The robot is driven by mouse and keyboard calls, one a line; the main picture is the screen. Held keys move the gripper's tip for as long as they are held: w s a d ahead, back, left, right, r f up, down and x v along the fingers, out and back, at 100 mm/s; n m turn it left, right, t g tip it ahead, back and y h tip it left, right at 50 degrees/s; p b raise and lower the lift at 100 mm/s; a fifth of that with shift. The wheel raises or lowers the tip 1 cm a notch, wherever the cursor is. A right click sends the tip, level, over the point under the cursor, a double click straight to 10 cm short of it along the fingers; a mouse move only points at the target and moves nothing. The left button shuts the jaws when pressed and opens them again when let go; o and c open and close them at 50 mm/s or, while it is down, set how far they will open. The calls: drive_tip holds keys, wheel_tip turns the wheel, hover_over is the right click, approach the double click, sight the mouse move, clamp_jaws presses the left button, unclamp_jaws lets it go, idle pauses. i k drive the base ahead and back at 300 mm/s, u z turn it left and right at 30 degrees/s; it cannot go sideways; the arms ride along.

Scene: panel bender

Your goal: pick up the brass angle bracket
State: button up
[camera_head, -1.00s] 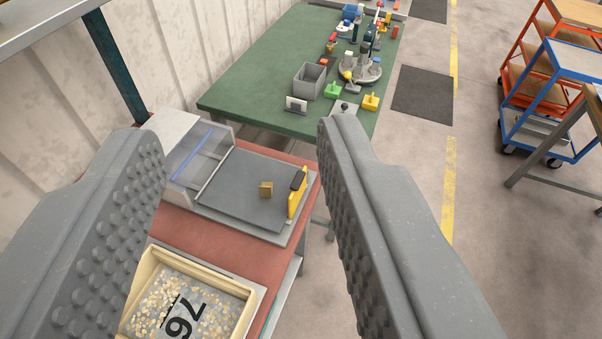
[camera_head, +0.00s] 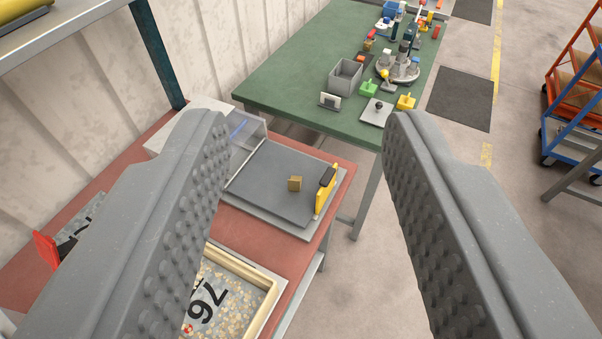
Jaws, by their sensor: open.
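The brass angle bracket (camera_head: 295,184) is a small gold-brown piece on the dark grey plate (camera_head: 262,193) of a panel bender on the red bench. It sits near the plate's right side, just left of a yellow upright part (camera_head: 325,190) with a dark top. My gripper (camera_head: 305,130) is wide open and empty, its two grey studded fingers at the left and right of the picture. The bracket shows in the gap between the fingers, apart from both and farther off.
A cream tray (camera_head: 270,288) of small pale pieces, marked 76, lies on the red bench (camera_head: 285,260) nearer me. A clear guard (camera_head: 247,140) stands at the plate's left. Behind is a green table (camera_head: 300,80) with a grey bin (camera_head: 346,78) and other items. A shelf (camera_head: 80,35) overhangs upper left.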

sight(295, 183)
drive_tip(key=k, duration=0.65)
drive_tip(key=z, duration=0.55)
drive_tip(key=i, duration=1.2)
drive_tip(key=u, duration=0.35)
